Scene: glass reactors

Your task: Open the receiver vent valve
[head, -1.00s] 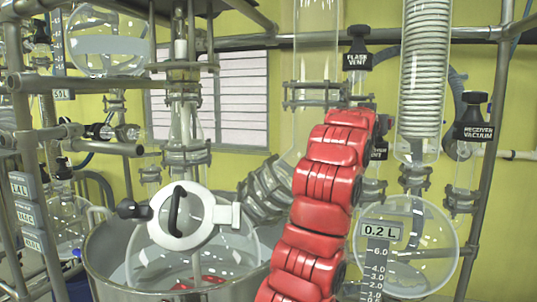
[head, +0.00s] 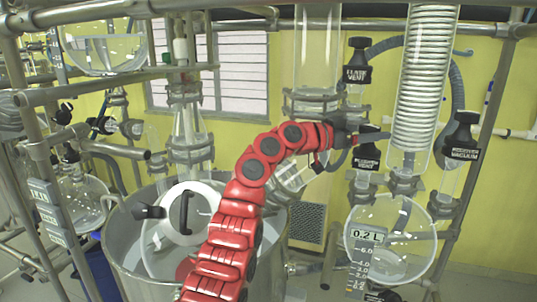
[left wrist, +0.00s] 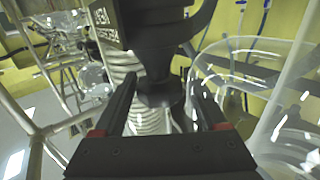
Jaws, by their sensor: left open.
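The receiver vent valve (head: 367,157) shows in the head view as a black valve with a label plate, above the left of the round receiver flask (head: 392,240). My left gripper (head: 372,136) is just above its label, and the valve's top is partly hidden by it. In the left wrist view a black valve body (left wrist: 160,85) stands between my two open fingers (left wrist: 160,88), with a dark label plate at upper left. I cannot tell whether the fingers touch it. My right gripper is not in view.
The flask vent valve (head: 357,62) is above, and the receiver vacuum valve (head: 461,142) is to the right. A coiled glass condenser (head: 425,90) is close beside my gripper. Metal frame rails and a large steel vessel (head: 130,255) stand around my arm.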

